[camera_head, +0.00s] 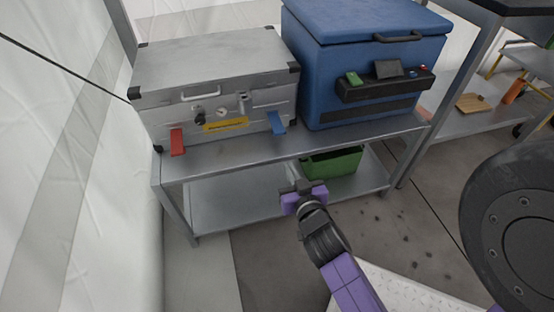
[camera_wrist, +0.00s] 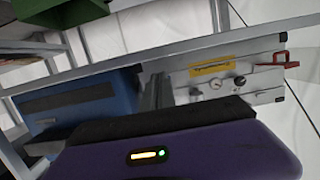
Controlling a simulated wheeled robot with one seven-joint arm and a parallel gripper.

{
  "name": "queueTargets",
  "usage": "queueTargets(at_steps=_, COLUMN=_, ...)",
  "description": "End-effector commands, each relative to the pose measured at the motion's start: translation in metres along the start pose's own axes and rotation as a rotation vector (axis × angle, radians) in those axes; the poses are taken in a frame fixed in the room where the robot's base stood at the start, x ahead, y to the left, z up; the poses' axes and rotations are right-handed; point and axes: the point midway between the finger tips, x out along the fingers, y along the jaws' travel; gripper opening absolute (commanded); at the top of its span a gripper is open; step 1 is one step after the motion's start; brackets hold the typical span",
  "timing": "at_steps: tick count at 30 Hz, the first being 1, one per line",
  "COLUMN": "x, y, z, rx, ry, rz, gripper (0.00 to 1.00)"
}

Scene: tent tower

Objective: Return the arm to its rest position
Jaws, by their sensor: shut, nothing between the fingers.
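My gripper (camera_head: 301,188) is shut and empty, with a purple body and dark fingers. In the head view it is in front of the two-level metal shelf (camera_head: 225,160), overlapping the lower level near the green bin. My dark wrist and purple arm reach up to it from the bottom of the picture. In the wrist view the purple gripper body (camera_wrist: 190,150), with a small yellow and green light, fills the lower part.
A silver case (camera_head: 215,85) with red and blue latches and a blue cooler box (camera_head: 345,60) stand on the upper shelf. A green bin (camera_head: 335,162) sits on the lower shelf. White tent wall (camera_head: 75,180) is at left; another shelf (camera_head: 470,122) is at right.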

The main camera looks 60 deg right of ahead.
Motion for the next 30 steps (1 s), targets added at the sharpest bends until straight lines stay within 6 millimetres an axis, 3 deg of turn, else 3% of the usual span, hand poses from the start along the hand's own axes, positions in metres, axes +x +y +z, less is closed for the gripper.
queueTargets(at_steps=11, x=0.0, y=-0.001, z=-0.001, rx=-0.024, ry=0.005, rz=-0.003, gripper=0.0)
queueTargets(at_steps=15, x=-0.004, y=-0.008, z=-0.024, rx=-0.057, ry=0.071, rz=-0.041, gripper=0.0)
queueTargets(at_steps=23, x=-0.081, y=-0.05, z=-0.037, rx=-0.087, ry=0.131, rz=-0.224, gripper=0.0)
queueTargets(at_steps=30, x=-0.181, y=-0.078, z=-0.04, rx=-0.108, ry=0.122, rz=-0.455, gripper=0.0)
